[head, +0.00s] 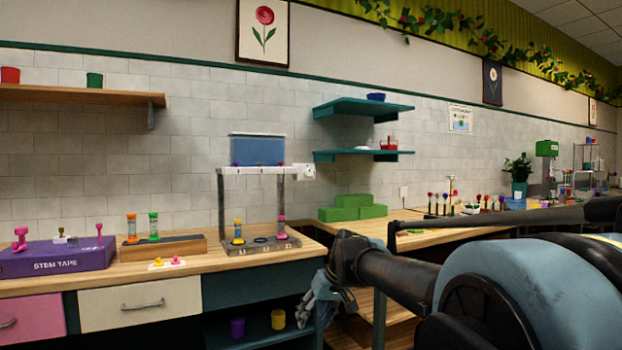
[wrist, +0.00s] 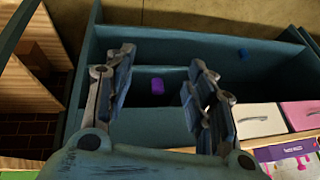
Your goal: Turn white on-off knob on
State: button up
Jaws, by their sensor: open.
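A small white fitting (head: 305,172), which looks like the white on-off knob, sits at the right end of the white bar (head: 250,170) on the dispenser stand, under a blue tank (head: 257,149). Its dial setting is too small to tell. My gripper (head: 306,308) hangs low in front of the counter's right end, well below and apart from the knob. In the wrist view my gripper (wrist: 162,62) is open, with nothing between its fingers. The knob does not show in that view.
The stand's base (head: 262,247) holds small coloured tubes on the wooden counter (head: 200,263). Green blocks (head: 353,208) lie on the counter at right. Teal shelves (head: 362,109) jut from the wall. A purple cup (head: 238,327) and a yellow cup (head: 278,319) stand below the counter.

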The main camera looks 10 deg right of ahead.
jog(key=w+a+r+n+t+y, duration=0.1)
jog(key=w+a+r+t+y, duration=0.15)
jog(key=w+r, duration=0.7)
jog(key=t, duration=1)
send_near(310, 173)
jog(key=shift+h, duration=0.25)
jog(key=x, duration=0.8)
jog(key=shift+w+a+f, duration=0.1)
jog(key=shift+w+a, duration=0.15)
jog(key=shift+a, duration=0.1)
jog(key=c, duration=1.1)
